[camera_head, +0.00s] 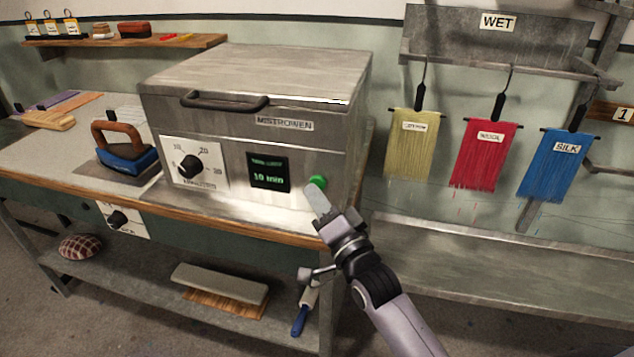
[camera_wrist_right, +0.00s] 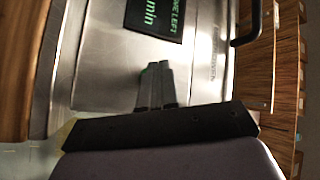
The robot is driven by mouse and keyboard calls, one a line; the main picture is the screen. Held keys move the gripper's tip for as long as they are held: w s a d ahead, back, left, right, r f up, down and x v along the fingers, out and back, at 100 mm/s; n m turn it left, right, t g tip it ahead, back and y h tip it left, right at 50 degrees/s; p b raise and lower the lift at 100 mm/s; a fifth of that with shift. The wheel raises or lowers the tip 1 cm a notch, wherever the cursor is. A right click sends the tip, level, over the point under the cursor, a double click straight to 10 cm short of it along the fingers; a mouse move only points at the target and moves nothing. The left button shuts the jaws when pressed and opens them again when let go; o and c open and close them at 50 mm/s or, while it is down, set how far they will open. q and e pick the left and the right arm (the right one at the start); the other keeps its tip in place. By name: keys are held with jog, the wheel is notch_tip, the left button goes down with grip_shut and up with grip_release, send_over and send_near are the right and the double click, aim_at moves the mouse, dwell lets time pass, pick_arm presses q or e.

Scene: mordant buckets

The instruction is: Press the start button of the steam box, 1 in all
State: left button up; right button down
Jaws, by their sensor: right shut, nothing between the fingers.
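The steam box (camera_head: 225,105) is a grey metal case labelled MISTROWEN, standing on the bench with its lid down. Its round green start button (camera_head: 317,183) is on the front, right of a dark display (camera_head: 268,172) that reads 10 min in green. The display also shows in the right wrist view (camera_wrist_right: 155,17). My right gripper (camera_head: 315,192) is shut and empty, its fingertips at the lower edge of the button; I cannot tell whether they touch it. My left gripper is not in view.
A dial (camera_head: 190,166) sits at the left of the box front, and a dark handle (camera_head: 225,102) is on the lid. A blue iron (camera_head: 128,155) stands on the bench to the left. Coloured hanks (camera_head: 484,153) hang at the right above a grey trough (camera_head: 500,260).

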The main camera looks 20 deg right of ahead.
jog(key=shift+s+a, duration=0.25)
jog(key=shift+s, duration=0.15)
